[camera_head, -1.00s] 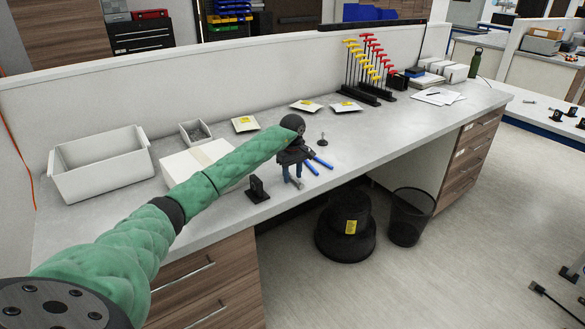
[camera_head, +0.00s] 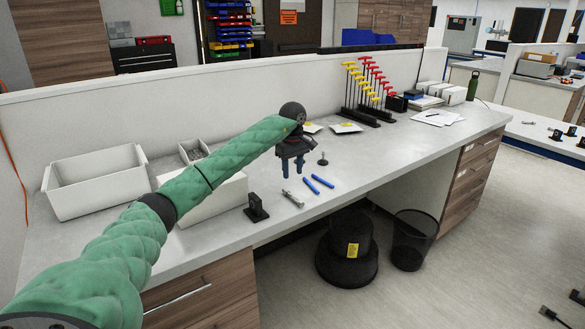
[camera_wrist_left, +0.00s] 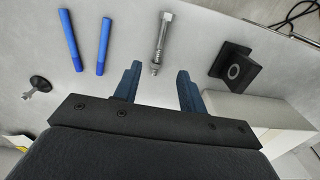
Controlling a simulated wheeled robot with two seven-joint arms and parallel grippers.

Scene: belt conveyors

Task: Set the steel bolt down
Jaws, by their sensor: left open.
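The steel bolt (camera_head: 292,198) lies on the grey workbench near its front edge. In the left wrist view the bolt (camera_wrist_left: 161,42) lies flat on the bench, just beyond the fingertips and apart from them. My left gripper (camera_head: 292,170) hangs above the bench, behind the bolt, with its blue fingers pointing down. In the left wrist view the gripper (camera_wrist_left: 157,76) is open, with nothing between its fingers. My right gripper is not in view.
Two blue rods (camera_head: 318,184) lie right of the bolt. A black bracket (camera_head: 257,208) stands left of it. A small dark knob (camera_head: 322,159) stands behind the rods. A white bin (camera_head: 97,182) and a rack of hex keys (camera_head: 362,95) stand farther off.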

